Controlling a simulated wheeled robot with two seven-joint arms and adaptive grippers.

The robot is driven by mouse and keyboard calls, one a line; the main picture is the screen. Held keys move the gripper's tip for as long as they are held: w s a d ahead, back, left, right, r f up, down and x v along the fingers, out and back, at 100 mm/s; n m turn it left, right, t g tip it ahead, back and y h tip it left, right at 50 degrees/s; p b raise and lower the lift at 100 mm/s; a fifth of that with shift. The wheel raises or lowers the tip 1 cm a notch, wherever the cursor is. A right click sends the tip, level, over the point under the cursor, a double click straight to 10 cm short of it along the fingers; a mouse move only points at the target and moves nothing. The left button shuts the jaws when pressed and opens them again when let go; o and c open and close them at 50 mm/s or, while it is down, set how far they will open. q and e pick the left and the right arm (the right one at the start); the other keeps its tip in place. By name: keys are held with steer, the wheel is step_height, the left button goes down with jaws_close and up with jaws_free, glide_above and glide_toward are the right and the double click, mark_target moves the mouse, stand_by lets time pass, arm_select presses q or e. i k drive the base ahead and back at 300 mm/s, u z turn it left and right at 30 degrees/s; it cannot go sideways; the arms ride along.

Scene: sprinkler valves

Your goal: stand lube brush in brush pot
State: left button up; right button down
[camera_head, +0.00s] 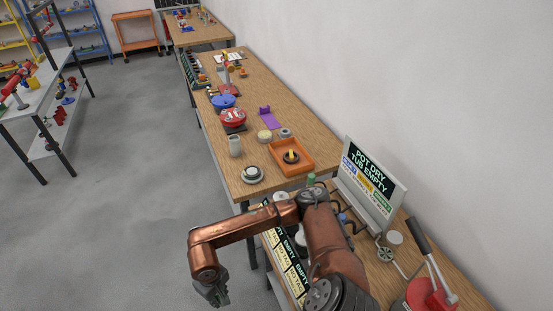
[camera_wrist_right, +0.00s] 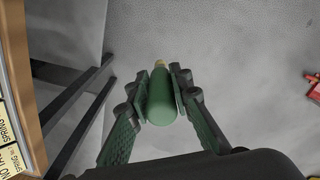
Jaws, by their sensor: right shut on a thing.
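My right gripper (camera_head: 214,292) hangs over the floor, left of the near bench, at the end of the copper arm. In the right wrist view, my right gripper (camera_wrist_right: 158,88) is shut on a green cylindrical handle (camera_wrist_right: 162,100), which looks like the lube brush. A small tan tip (camera_wrist_right: 160,63) shows at its far end. A pale grey upright vessel (camera_head: 235,147), possibly the brush pot, stands on the wooden bench's left edge, apart from the gripper. I cannot tell whether it is the pot. My left gripper is not in view.
An orange tray (camera_head: 276,168) and a round grey-white dish (camera_head: 252,175) stand near that vessel. A sign reading "POT DRY TUB EMPTY" (camera_head: 368,178) and a red-based tool (camera_head: 430,296) stand on the near bench.

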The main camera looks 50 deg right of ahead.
mark_target(286, 136)
steer(key=u, duration=0.1)
steer(key=i, duration=1.75)
steer(key=z, duration=0.5)
steer(key=i, duration=1.4)
steer(key=z, duration=1.75)
steer(key=i, duration=0.7)
steer(key=z, duration=0.55)
